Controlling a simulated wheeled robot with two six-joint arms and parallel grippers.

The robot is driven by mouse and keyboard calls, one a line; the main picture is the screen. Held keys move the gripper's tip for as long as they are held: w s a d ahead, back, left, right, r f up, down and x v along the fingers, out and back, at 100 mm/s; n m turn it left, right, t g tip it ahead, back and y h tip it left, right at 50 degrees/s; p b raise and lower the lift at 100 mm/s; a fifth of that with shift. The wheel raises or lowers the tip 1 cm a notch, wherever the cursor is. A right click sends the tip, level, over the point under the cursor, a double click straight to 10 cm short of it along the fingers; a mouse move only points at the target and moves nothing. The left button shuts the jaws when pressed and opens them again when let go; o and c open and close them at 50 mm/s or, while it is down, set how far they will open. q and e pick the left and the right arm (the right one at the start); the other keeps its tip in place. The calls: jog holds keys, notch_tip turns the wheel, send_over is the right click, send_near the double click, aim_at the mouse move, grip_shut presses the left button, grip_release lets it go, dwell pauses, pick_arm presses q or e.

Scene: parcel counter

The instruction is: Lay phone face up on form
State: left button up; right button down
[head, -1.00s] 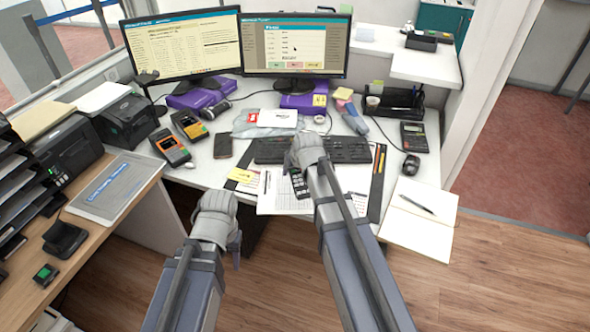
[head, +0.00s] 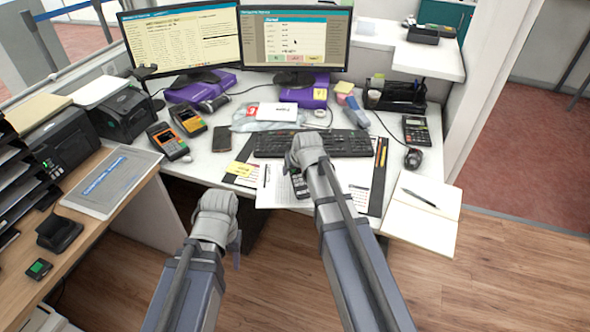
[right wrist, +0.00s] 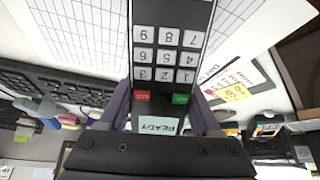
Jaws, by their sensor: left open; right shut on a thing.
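The phone (head: 300,187), a black handset with white number keys, red and green keys and a READY screen, is held by my right gripper (right wrist: 162,112). In the right wrist view the phone (right wrist: 165,58) shows its key side to the camera, between the two fingers. The form (head: 275,194), a white sheet with a printed grid, lies under it on the desk; it also shows in the right wrist view (right wrist: 75,40). Whether phone and form touch is unclear. My left gripper (head: 234,250) is open, in front of the desk edge, its fingertips partly hidden.
The keyboard (head: 270,146) lies behind the form. A flat dark slab like a smartphone (head: 222,138) and card terminals (head: 167,141) lie left. An open notebook with a pen (head: 420,222) lies right. Yellow notes (head: 241,169) lie beside the form.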

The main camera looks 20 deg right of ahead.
aim_at(299, 172)
jog(key=shift+f+b, duration=0.8)
jog(key=shift+f, duration=0.05)
grip_release()
jog(key=p+v, duration=0.7)
jog(key=v, duration=0.1)
dwell(0.4)
jog(key=shift+f, duration=0.1)
dwell(0.4)
